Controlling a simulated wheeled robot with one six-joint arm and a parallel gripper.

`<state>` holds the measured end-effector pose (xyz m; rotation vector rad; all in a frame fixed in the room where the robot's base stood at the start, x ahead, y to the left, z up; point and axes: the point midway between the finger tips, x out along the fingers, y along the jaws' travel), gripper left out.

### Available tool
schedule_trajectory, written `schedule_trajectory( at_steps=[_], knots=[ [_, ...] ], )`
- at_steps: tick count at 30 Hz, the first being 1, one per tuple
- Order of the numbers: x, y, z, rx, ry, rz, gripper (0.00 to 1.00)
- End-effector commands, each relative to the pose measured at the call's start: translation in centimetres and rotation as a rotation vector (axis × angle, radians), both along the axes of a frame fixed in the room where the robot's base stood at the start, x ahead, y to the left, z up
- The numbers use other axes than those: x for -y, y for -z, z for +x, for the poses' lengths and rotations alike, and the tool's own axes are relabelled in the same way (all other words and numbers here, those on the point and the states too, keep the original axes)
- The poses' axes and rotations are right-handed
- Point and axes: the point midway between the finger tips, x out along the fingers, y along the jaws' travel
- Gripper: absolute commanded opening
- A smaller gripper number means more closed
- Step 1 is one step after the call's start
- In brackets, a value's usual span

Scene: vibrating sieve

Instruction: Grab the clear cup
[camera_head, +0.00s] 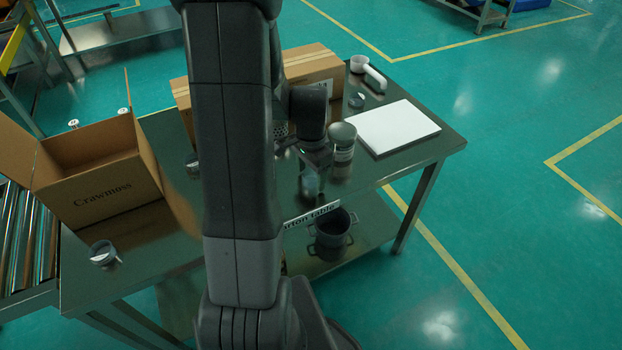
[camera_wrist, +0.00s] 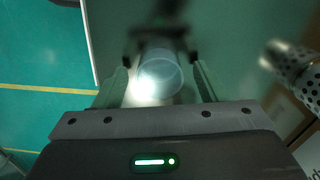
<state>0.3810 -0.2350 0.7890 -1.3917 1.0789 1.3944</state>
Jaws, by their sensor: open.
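The clear cup (camera_wrist: 160,74) stands on the dark table and shows between the two fingers of my gripper (camera_wrist: 158,82) in the wrist view. A bright glare covers its lower left part there. In the head view the clear cup (camera_head: 312,184) is small and faint, just below my gripper (camera_head: 315,165). My gripper is open, with a finger on each side of the cup. I cannot tell whether either finger touches it.
A white board (camera_head: 398,127) lies farther right. An open carton (camera_head: 95,185) stands at the left and a closed carton (camera_head: 315,65) at the back. A perforated metal cylinder (camera_wrist: 292,66) is at the right in the wrist view.

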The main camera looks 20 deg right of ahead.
Motion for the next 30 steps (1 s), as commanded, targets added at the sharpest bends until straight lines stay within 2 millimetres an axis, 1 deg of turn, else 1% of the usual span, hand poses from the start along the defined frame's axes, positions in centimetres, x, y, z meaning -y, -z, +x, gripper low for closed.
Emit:
schedule_trajectory(
  at_steps=[1,3,9,11,12,16,17,26,29,30],
  knots=[
    [0.0,0.4,0.0,-0.001,0.0,0.0,0.66],
    [0.0,0.7,0.0,0.0,0.0,0.0,0.66],
    [0.0,0.7,0.0,0.001,0.0,-0.001,0.66],
    [0.0,0.7,0.0,0.001,0.0,-0.001,0.56],
    [0.0,0.7,0.0,0.001,0.0,-0.001,0.48],
    [0.0,0.7,0.0,0.001,0.0,-0.001,0.23],
    [0.0,0.7,0.0,0.001,0.0,-0.001,0.2],
    [0.0,0.6,0.0,0.001,0.0,-0.001,0.2],
    [0.1,-0.1,0.1,0.004,0.0,-0.002,0.2],
    [0.1,-0.6,0.1,0.005,0.0,-0.002,0.2]
  ],
)
